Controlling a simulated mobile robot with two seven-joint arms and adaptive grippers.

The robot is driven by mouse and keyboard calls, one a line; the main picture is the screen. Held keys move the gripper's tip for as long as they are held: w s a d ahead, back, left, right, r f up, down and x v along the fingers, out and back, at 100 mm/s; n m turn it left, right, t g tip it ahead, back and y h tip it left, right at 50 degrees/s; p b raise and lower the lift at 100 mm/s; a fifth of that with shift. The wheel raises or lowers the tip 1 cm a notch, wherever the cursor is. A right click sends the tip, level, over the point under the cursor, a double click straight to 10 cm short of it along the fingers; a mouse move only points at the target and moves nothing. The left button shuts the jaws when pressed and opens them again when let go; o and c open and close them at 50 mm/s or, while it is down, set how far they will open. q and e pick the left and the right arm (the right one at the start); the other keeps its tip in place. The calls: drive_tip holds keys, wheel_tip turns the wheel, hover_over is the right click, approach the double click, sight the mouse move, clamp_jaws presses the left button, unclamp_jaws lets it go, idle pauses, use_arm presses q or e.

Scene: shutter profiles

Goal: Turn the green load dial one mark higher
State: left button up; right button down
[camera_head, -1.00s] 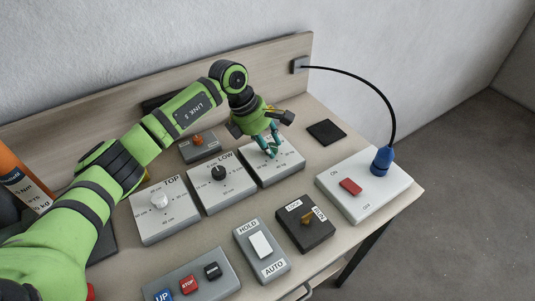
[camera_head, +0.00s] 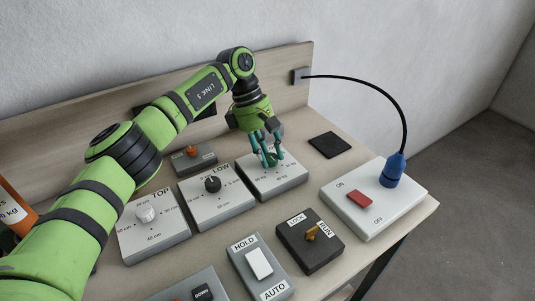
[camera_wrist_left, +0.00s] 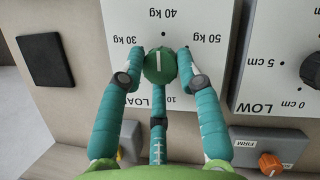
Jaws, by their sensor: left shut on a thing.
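The green load dial (camera_wrist_left: 160,66) sits on the white load panel (camera_wrist_left: 125,18), which also shows in the head view (camera_head: 292,182). Its white line runs up and down in the wrist view, in line with the 40 kg mark. The 30 kg mark is to its left and the 50 kg mark to its right. My left gripper (camera_head: 268,160) is over this panel, its teal fingers pointing down. In the wrist view my left gripper (camera_wrist_left: 160,60) is shut on the dial, fingers around its sides. The lower marks are partly hidden. My right gripper is not in view.
The LOW panel (camera_head: 235,205) with a black dial and the TOP panel (camera_head: 155,245) with a white dial stand to the left. A grey box with an orange knob (camera_head: 191,151) is behind. A red-switch box (camera_head: 385,215) with a cabled blue plug stands right.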

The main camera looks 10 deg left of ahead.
use_arm(q)
drive_tip(key=shift+d+r, duration=0.1)
drive_tip(key=shift+d, duration=0.15)
drive_tip(key=o, duration=1.1)
drive_tip(key=shift+s, duration=0.1)
drive_tip(key=shift+d, duration=0.1)
drive_tip(key=shift+a, duration=0.2)
drive_tip(key=shift+a+r, duration=0.15)
drive_tip(key=shift+r, duration=0.2)
drive_tip(key=v, duration=1.1)
drive_tip(key=shift+r, duration=0.15)
